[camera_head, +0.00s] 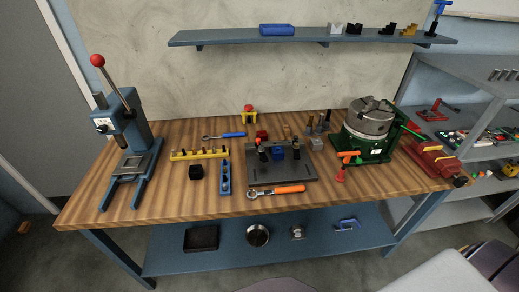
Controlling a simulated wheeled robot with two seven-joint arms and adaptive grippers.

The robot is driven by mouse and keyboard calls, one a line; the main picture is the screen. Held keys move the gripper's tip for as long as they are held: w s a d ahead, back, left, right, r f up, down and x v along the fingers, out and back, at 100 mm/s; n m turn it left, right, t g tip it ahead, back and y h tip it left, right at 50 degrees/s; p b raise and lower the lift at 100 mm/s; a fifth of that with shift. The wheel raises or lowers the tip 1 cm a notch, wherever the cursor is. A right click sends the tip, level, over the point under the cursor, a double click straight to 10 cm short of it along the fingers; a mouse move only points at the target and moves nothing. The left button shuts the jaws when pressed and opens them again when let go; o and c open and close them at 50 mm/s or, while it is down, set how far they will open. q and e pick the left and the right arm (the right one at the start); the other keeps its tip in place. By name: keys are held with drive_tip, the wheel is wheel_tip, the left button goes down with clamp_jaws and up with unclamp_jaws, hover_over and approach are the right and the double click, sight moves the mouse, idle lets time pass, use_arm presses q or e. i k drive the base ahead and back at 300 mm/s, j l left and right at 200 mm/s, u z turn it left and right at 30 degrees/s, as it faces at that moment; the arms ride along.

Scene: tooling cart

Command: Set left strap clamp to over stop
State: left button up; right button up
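A dark grey fixture plate (295,172) lies on the wooden workbench, a little right of its middle. A blue block (279,154) sits on the plate. A small dark upright clamp with an orange-red top, which looks like the left strap clamp (263,154), stands left of the block. A similar clamp (296,151) stands right of it. The clamps are too small here to tell which way their straps point or where the stop is. Neither of my grippers shows in the head view.
An orange-handled wrench (277,190) lies at the plate's front edge. A blue holder (225,179) and a yellow rack (200,154) lie left. An arbor press (125,145) stands far left, a green-based chuck (368,130) right. A shelf (215,38) hangs above.

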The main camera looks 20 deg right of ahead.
sight(264, 157)
drive_tip(key=i+l+u, duration=0.1)
drive_tip(key=l, duration=0.2)
drive_tip(key=i+l, duration=0.2)
drive_tip(key=l, duration=0.15)
drive_tip(key=i+l+u, duration=0.15)
drive_tip(key=l, duration=0.15)
drive_tip(key=i+l, duration=0.15)
drive_tip(key=l, duration=0.2)
drive_tip(key=u, duration=0.05)
